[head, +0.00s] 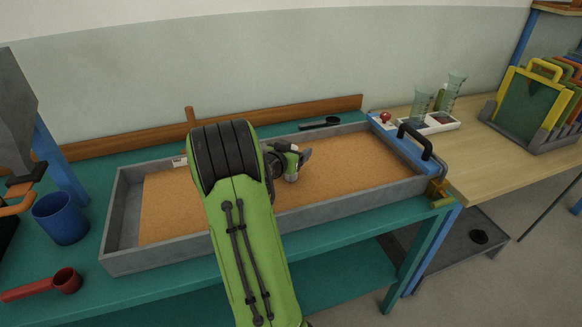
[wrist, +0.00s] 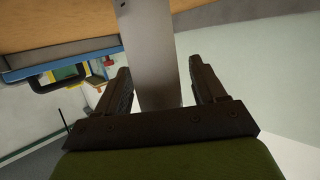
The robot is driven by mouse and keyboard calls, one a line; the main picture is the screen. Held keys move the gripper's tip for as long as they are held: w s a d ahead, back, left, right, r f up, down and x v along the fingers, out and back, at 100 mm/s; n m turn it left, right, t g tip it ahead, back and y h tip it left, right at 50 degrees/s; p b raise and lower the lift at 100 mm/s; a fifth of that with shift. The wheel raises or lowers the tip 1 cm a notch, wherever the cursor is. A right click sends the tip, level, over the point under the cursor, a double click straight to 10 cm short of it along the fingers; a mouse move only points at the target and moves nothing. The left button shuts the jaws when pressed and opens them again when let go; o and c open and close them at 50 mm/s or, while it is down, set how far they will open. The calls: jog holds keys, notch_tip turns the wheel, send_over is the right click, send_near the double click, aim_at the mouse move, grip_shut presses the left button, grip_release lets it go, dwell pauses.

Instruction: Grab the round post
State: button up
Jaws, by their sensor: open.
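The round post is a plain pale grey cylinder (wrist: 150,45) in the middle of the wrist view. It runs down from the top edge to between the two dark fingers of my gripper (wrist: 160,82). The fingers are open, one on each side of the post, and I cannot tell whether either touches it. A narrow gap shows on the right side. In the head view my gripper (head: 290,161) is low over the sand, partly behind my green arm. I cannot clearly make out the post there.
A grey-walled tray (head: 180,253) of sand lies on the teal bench. A blue cup (head: 60,218) and red scoop (head: 45,284) stand left. A black handle (head: 415,138) rises at the tray's right end. A wooden table (head: 485,155) holds glassware and a rack of frames.

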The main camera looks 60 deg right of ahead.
jog(key=c, duration=1.2)
